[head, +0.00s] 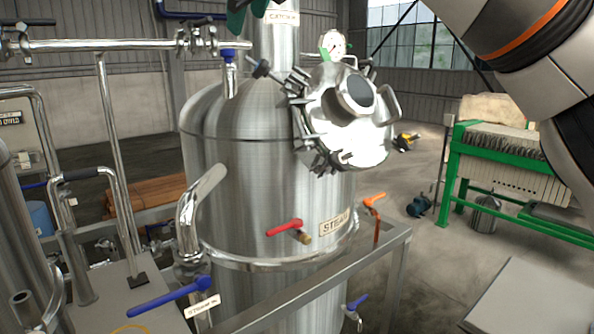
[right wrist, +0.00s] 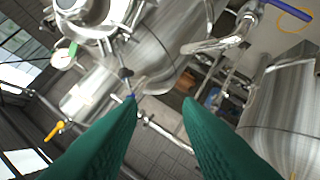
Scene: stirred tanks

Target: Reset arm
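My right arm comes in at the upper right of the head view. The green fingertips of my right gripper (head: 248,10) show at the top edge, in front of the upper column of the steel tank (head: 235,185). In the right wrist view the two green fingers of the right gripper (right wrist: 160,104) stand apart with nothing between them. The tank with its round bolted hatch also shows in that view (right wrist: 158,45), beyond the fingers. My left gripper is not in either view.
A pressure gauge (head: 333,44), red valve handle (head: 284,227), orange handle (head: 374,200) and blue handle (head: 168,297) stick out around the tank. A steel pipe (head: 110,45) runs at upper left. A green-framed press (head: 500,165) stands at right; open floor (head: 400,180) lies between.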

